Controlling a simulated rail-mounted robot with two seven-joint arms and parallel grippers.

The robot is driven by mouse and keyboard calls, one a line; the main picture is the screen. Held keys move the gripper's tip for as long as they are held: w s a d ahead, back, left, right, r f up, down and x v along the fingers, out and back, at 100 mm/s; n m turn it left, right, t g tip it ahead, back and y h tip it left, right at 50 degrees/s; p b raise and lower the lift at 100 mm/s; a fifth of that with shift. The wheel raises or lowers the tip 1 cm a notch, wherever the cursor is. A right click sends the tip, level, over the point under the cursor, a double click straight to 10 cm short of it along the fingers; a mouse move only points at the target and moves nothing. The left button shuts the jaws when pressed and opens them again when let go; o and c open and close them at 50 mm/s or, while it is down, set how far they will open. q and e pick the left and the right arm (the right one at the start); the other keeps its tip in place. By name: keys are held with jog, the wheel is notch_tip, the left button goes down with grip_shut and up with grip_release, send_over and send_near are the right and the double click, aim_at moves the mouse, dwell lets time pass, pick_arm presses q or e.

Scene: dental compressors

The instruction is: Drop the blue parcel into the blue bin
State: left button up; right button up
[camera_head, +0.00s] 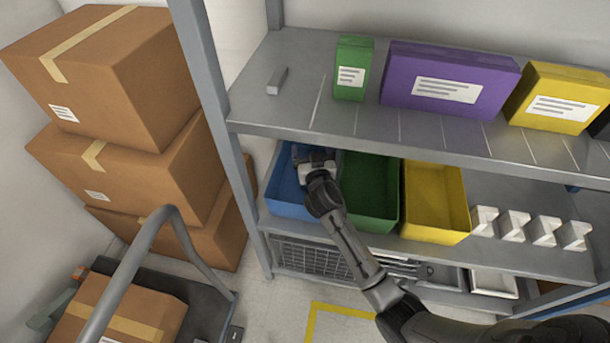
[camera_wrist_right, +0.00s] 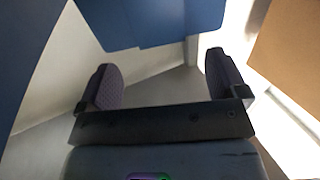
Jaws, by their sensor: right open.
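The blue bin (camera_head: 287,196) stands at the left end of the middle shelf, beside a green bin. My right gripper (camera_head: 313,158) is at the bin's opening, over its right part, and covers some of its inside. In the wrist view the two fingers of my right gripper (camera_wrist_right: 164,82) are apart with nothing between them. A blue surface (camera_wrist_right: 150,18) shows ahead of the fingers and another blue surface (camera_wrist_right: 28,45) at the left; I cannot tell which is bin or parcel. No blue parcel can be made out in the head view. My left gripper is out of view.
A green bin (camera_head: 370,214) and a yellow bin (camera_head: 437,231) stand to the right of the blue one. The upper shelf (camera_head: 300,60) holds green, purple and yellow boxes. Stacked cartons (camera_head: 120,84) and a cart handle (camera_head: 135,252) are at the left.

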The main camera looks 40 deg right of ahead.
jog(key=s+d+r+p, duration=0.5)
jog(key=s+r+p, duration=0.4)
jog(key=s+r, duration=0.1)
jog(key=shift+s+d+r+p, duration=0.2)
jog(key=shift+r+p, duration=0.15)
jog(key=shift+r, duration=0.1)
dwell(0.3)
